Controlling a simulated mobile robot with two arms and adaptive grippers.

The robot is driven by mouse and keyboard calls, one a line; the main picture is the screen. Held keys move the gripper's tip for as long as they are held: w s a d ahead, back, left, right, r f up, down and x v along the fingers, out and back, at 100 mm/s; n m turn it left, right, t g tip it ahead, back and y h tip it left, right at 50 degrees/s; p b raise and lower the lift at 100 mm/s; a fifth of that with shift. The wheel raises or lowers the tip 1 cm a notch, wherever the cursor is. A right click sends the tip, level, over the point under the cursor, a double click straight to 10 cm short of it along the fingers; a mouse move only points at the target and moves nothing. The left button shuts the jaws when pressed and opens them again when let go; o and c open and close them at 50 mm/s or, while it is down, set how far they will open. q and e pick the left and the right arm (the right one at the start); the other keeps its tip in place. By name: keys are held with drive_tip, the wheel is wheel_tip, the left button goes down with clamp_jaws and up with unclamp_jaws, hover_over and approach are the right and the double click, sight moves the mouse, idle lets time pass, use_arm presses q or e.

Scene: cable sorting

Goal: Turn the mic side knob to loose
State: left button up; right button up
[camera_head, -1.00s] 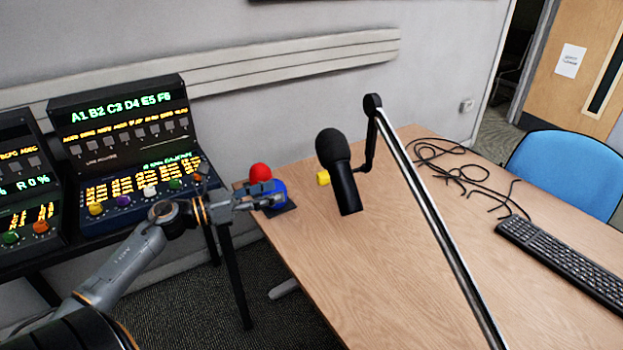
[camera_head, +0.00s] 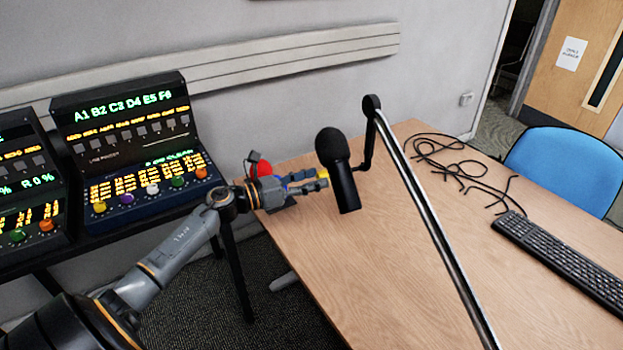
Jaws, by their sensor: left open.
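The black microphone (camera_head: 341,172) hangs tilted from its boom arm (camera_head: 425,205) over the wooden desk. My right gripper is not in view.
A red and blue object (camera_head: 264,170) stands on the desk's left edge, partly behind my left gripper. Control consoles (camera_head: 130,150) stand at the left. Loose black cables (camera_head: 455,165) and a keyboard (camera_head: 565,258) lie at the right. The desk's front middle is clear.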

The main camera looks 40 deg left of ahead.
use_arm(q)
clamp_jaws()
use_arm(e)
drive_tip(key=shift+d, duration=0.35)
